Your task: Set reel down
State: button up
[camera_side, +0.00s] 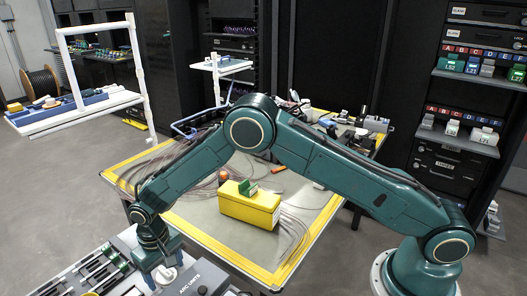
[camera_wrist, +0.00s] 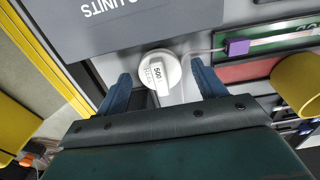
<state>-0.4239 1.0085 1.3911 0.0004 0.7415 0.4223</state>
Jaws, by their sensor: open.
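The reel (camera_wrist: 160,70) is a small white disc with a raised label bar reading "500" in the wrist view. It lies flat on a grey panel surface, below a dark plate lettered "UNITS". In the side view the white reel (camera_side: 167,274) shows at the lower left beside my gripper (camera_side: 157,262). In the wrist view my gripper (camera_wrist: 163,86) is open, with one blue finger on each side of the reel and visible gaps between. A thin pale fibre runs from the reel to the right toward a purple clip (camera_wrist: 237,47).
A yellow box (camera_side: 250,207) with a green item on top stands on the yellow-edged table (camera_side: 190,222). A yellow rounded part (camera_wrist: 298,82) is close at the right in the wrist view. Slotted tool trays (camera_side: 92,278) lie left of my gripper.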

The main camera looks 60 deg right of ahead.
aim_at(165, 271)
notch_tip(165, 271, up, 12)
dwell(0.6)
dwell(0.5)
